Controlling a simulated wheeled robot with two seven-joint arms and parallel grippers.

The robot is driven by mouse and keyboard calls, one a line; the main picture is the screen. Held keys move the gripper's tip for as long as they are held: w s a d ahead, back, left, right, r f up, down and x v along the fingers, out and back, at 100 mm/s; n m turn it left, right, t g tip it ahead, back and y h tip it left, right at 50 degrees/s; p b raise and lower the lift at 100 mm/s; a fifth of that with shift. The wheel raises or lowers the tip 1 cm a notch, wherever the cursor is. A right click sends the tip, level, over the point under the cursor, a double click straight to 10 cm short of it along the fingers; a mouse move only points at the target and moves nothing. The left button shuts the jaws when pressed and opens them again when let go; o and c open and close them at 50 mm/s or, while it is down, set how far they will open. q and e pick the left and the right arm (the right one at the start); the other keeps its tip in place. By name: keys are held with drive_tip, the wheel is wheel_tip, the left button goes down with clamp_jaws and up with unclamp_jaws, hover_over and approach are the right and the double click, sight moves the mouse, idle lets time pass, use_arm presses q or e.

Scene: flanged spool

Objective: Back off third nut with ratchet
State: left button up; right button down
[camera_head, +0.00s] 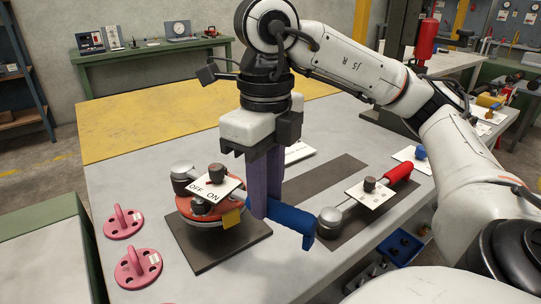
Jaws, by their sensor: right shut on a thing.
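A red flanged spool (186,210) with a yellow tab (232,218) stands on a dark square plate (206,259). A ratchet with a blue handle (292,221) lies across it. Its round grey head (183,175) is over the flange's left rear edge; I cannot tell whether it is seated on a nut. A white "OFF ON" card (213,187) with a dark knob sits on the ratchet and hides part of the flange. A grey nut (200,207) shows below the card. My right gripper (266,203), with purple fingers, is shut on the blue handle. My left gripper is not in view.
A second ratchet with a red handle (398,173) lies on a dark mat at right. Two pink round-based pieces (122,222) (138,268) stand at left. White cards (298,152) lie farther back. The grey table near the front is mostly clear.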

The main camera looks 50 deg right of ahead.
drive_tip(key=shift+r, duration=0.1)
drive_tip(key=shift+a, duration=0.4)
drive_tip(key=shift+a+m+p, duration=0.6)
drive_tip(key=shift+a+m, duration=0.6)
drive_tip(key=shift+a, duration=0.45)
drive_tip(key=a, duration=0.1)
drive_tip(key=a+m, duration=0.1)
drive_tip(key=a+m+p, duration=0.1)
drive_tip(key=a, duration=0.1)
drive_tip(key=shift+w, duration=0.35)
drive_tip(key=a+m, duration=0.1)
drive_tip(key=w+a+m, duration=0.1)
drive_tip(key=a, duration=0.1)
drive_tip(key=shift+w+a+m, duration=0.3)
drive_tip(key=shift+a+m, duration=0.1)
